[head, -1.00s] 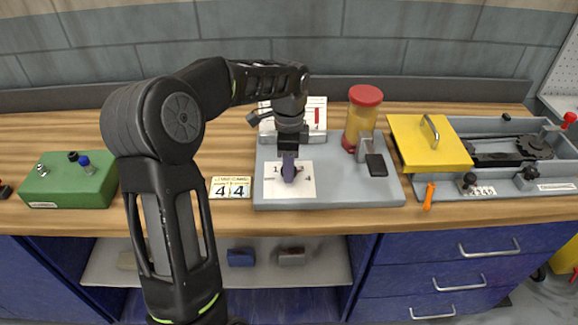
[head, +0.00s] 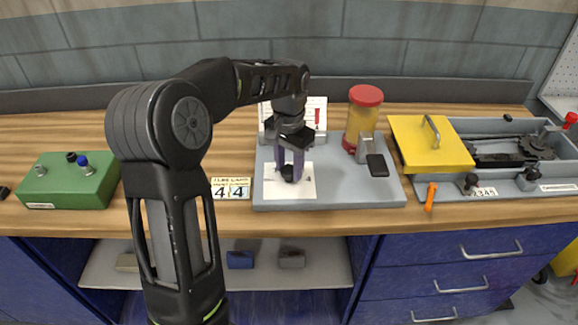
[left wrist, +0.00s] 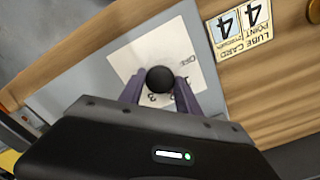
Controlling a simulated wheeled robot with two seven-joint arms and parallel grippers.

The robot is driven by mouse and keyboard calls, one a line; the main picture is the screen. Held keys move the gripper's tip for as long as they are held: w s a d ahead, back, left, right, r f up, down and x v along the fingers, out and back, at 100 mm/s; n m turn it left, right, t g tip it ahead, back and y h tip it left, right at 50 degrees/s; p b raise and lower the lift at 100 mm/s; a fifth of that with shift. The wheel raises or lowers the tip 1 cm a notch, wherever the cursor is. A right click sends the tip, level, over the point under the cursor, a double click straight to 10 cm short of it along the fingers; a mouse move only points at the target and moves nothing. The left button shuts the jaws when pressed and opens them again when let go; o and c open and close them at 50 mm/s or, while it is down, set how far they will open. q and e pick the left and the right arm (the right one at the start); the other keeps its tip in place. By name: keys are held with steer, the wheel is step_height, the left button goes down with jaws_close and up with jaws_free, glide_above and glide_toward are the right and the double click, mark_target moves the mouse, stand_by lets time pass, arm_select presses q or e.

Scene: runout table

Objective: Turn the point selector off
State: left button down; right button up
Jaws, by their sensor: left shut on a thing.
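The point selector has a round black knob (left wrist: 159,79) on a white dial card (left wrist: 128,62) fixed to a grey base plate (head: 345,197). In the left wrist view, the word OFF shows on the card near the knob, with a 3 on the gripper's side. The knob's pointer is hidden. My left gripper (head: 290,168) points down over the dial, its two purple fingers on either side of the knob, shut on it. My right gripper is not in view.
A jar with a red lid (head: 365,97) and a small dark pad (head: 377,165) stand right of the dial. A lube card (head: 230,188) reading 44 lies left of the plate. A green box (head: 70,183) sits farther left, a yellow cover (head: 430,146) to the right.

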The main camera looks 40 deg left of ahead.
arm_select(q)
steer(key=n, duration=0.4)
steer(key=shift+n, duration=0.3)
steer(key=n, duration=0.3)
steer(key=shift+n, duration=0.4)
steer(key=n, duration=0.4)
steer(key=shift+n+p, duration=0.3)
steer(key=shift+n, duration=1.9)
steer(key=c, duration=0.9)
jaws_free()
steer(key=shift+o, duration=0.2)
